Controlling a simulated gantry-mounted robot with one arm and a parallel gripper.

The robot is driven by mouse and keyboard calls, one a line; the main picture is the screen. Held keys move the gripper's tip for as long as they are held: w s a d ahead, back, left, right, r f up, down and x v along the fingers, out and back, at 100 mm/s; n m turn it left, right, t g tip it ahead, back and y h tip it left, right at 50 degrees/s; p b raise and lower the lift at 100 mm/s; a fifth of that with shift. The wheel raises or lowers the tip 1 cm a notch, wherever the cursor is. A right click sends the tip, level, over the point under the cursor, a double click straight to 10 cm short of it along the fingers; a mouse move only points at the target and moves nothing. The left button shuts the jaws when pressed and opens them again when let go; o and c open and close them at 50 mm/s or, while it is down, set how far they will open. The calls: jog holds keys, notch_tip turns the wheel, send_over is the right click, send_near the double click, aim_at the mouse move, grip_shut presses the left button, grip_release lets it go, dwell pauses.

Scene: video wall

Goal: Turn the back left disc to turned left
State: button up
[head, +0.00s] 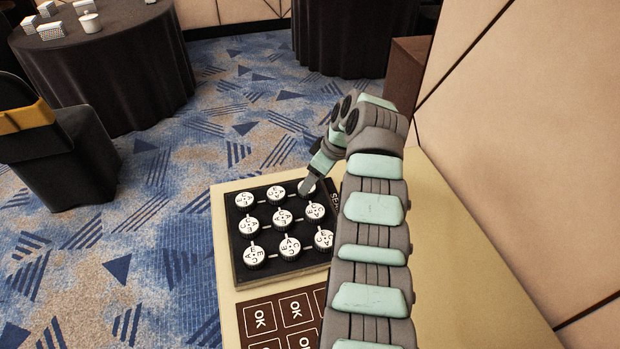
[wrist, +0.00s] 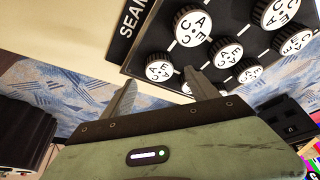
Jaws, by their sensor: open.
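The board (head: 236,270) is dark, with white round lettered discs in three rows joined by short white lines. The back left disc (head: 245,200) stands clear of my gripper at the board's far left corner; its letters are too small to read surely. My gripper (head: 305,190) is at the back right disc (head: 311,186), partly covering it in the head view. In the wrist view my gripper (wrist: 160,92) has its two fingers apart, nothing between them; the back right disc (wrist: 160,66) shows just beyond them. The back left disc seems hidden behind my gripper there.
A brown panel of OK squares (head: 258,318) lies in front of the board on the cream counter (head: 450,260). A wall (head: 530,130) rises at the right. Black-draped tables (head: 110,75) and a dark chair (head: 60,140) stand apart on the blue carpet.

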jog(key=p+v, duration=0.1)
jog(key=v, duration=0.5)
jog(key=shift+d+r, duration=0.1)
